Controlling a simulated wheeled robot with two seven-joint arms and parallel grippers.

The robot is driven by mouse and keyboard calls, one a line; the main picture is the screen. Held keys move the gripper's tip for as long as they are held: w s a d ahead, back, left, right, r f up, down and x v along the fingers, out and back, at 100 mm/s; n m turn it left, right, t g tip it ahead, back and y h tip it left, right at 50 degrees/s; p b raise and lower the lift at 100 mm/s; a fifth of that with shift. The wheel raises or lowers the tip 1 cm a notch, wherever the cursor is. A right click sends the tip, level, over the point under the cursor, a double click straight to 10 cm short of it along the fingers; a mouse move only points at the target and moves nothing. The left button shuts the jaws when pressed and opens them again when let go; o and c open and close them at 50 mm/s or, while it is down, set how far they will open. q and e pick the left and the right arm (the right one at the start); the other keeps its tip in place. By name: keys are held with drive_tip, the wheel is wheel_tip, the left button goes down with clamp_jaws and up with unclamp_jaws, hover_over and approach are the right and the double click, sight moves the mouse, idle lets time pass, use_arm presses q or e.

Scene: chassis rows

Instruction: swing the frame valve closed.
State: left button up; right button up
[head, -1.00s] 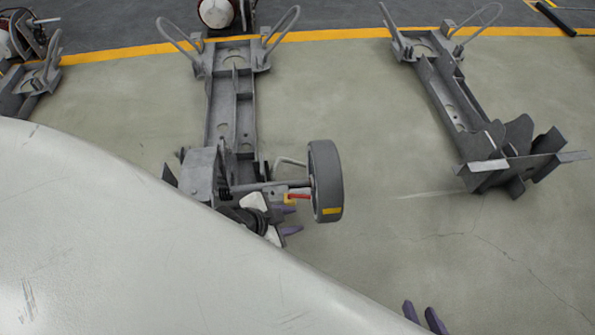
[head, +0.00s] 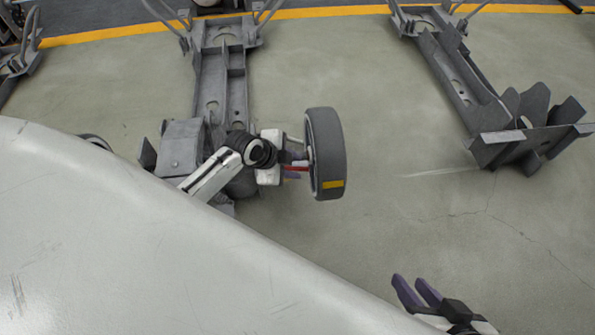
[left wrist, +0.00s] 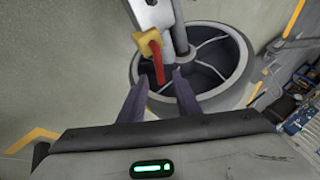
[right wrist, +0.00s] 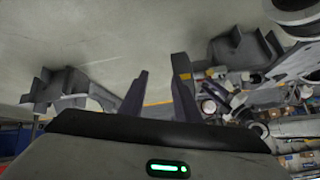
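The frame valve has a red handle (left wrist: 157,64) on a yellow body (left wrist: 149,43), mounted on the grey frame beside the wheel (left wrist: 235,62). In the head view the red handle (head: 296,168) shows as a thin bar just left of the wheel (head: 326,154); my left gripper hides the yellow body. My left gripper (head: 291,173) is at the valve. In the left wrist view its fingers (left wrist: 160,77) are apart, with the handle's lower end between the tips; I cannot tell whether they touch. My right gripper (head: 409,280) is open and empty, low right (right wrist: 161,65).
The frame (head: 212,80) runs back from the wheel. A second chassis frame (head: 455,80) lies to the right, with upright plates at its near end. Clear floor (head: 395,130) lies between them.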

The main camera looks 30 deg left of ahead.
sight(297, 170)
use_arm(q)
drive_tip(key=shift+b+x, duration=0.4)
drive_tip(key=shift+x, duration=0.8)
drive_tip(key=shift+f, duration=0.2)
use_arm(e)
drive_tip(key=shift+w+a+r+y, duration=0.25)
drive_tip(key=shift+a+r+y, duration=0.15)
drive_tip(key=shift+a+r, duration=0.15)
use_arm(q)
clamp_jaws()
